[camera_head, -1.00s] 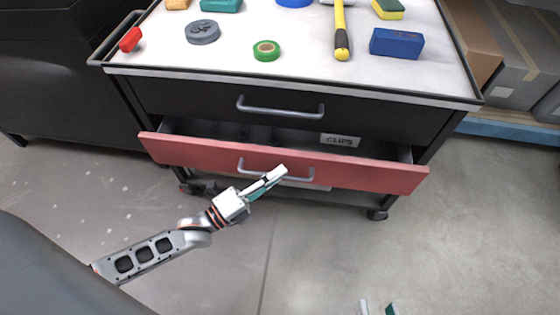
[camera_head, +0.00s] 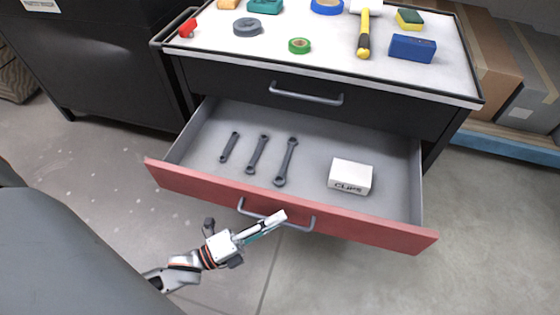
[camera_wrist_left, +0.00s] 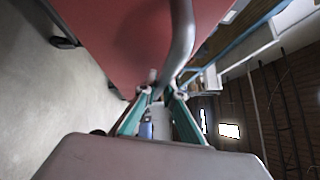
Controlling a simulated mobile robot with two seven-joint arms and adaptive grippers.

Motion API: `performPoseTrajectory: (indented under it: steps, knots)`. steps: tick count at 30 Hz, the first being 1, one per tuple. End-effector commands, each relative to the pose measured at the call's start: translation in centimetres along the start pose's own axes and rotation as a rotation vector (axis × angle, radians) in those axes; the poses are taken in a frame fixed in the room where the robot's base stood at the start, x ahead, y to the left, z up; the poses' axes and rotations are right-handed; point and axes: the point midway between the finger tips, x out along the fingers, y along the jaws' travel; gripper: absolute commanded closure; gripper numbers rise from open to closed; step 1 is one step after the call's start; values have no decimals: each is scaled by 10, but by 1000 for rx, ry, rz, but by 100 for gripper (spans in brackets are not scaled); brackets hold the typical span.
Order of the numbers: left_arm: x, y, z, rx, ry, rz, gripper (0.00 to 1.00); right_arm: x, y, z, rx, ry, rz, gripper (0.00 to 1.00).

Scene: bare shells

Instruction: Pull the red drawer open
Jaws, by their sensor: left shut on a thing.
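The red drawer (camera_head: 330,226) is well out of the dark tool cart, and its grey inside shows. Its bar handle (camera_head: 300,226) is on the red front. My left gripper (camera_head: 276,219) is at the handle and shut on it. In the left wrist view the grey handle (camera_wrist_left: 182,45) runs down between the teal-edged fingers (camera_wrist_left: 158,97), with the red front (camera_wrist_left: 125,35) behind it. My right gripper does not show in the views now.
The drawer holds several dark wrenches (camera_head: 258,155) and a white CLIPS box (camera_head: 350,176). A closed black drawer (camera_head: 345,105) is above it. The cart top (camera_head: 330,65) carries tape rolls, a hammer and a blue box (camera_head: 412,48). Floor in front is clear.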

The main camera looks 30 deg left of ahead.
Motion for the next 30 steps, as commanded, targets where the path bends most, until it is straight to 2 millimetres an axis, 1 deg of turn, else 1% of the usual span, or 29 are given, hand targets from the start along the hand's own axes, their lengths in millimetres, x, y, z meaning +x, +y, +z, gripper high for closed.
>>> performPoseTrajectory:
  steps: [3,9,15,24,25,26,27,30]
  knots:
    - [-12,-3,-11,0,-2,1,100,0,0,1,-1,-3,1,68]
    - [-25,-7,-24,2,-1,1,100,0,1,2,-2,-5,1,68]
    - [-29,-8,-28,1,-2,0,100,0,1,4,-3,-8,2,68]
    - [-29,-8,-28,1,-2,0,100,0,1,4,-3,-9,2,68]
    - [-29,-8,-28,1,-2,0,86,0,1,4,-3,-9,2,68]
    - [-29,-8,-28,1,-2,0,78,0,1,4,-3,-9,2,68]
    - [-29,-8,-28,1,-2,0,74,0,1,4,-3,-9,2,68]
    - [-29,-8,-28,2,-1,0,74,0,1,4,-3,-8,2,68]
